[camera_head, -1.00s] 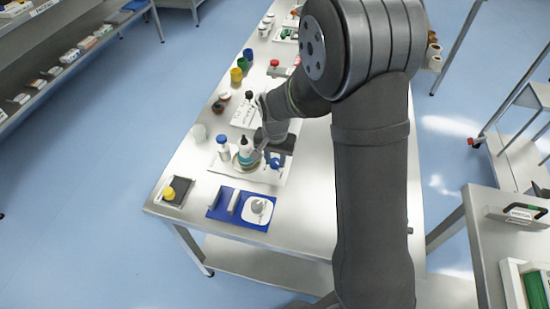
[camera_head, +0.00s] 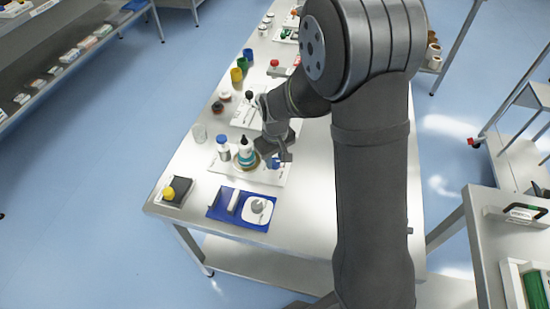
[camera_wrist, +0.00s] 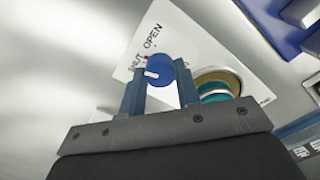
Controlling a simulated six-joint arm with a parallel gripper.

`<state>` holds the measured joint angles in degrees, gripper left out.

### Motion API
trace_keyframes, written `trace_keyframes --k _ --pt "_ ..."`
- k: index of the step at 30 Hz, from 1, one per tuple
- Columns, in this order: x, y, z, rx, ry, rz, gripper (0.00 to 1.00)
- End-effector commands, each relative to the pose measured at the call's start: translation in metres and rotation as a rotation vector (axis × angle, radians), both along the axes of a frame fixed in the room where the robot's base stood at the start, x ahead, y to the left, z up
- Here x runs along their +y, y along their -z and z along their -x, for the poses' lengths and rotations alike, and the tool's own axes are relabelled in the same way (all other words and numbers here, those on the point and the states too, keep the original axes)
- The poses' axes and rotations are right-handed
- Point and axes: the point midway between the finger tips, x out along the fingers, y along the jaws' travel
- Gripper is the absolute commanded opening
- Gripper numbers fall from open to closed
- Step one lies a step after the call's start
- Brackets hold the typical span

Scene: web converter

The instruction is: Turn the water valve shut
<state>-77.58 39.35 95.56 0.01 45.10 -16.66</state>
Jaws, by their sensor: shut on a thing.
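The water valve is a round blue knob (camera_wrist: 160,70) on a white plate (camera_wrist: 172,32) printed SHUT and OPEN. A white line on the knob points left in the wrist view, on the SHUT side. A small red mark is by the lettering. My gripper (camera_wrist: 158,84) has one finger on each side of the knob and is shut on it. In the head view my gripper (camera_head: 277,156) is over the right part of the white plate, and only a bit of the blue knob (camera_head: 275,162) shows behind it.
A teal-labelled bottle (camera_head: 246,155) stands close beside the gripper, with a blue-capped bottle (camera_head: 223,147) left of it. A blue mat (camera_head: 217,213) with grey and white parts lies in front. A black tray (camera_head: 177,192) with a yellow item is at the front left.

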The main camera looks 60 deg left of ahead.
Motion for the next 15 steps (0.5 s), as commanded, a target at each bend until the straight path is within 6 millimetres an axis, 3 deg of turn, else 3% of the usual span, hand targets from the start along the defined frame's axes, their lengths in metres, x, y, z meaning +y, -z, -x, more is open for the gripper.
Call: trace_keyframes --k 15 --pt "-0.0001 -0.0004 -0.0002 0.0 -0.374 0.0 0.07"
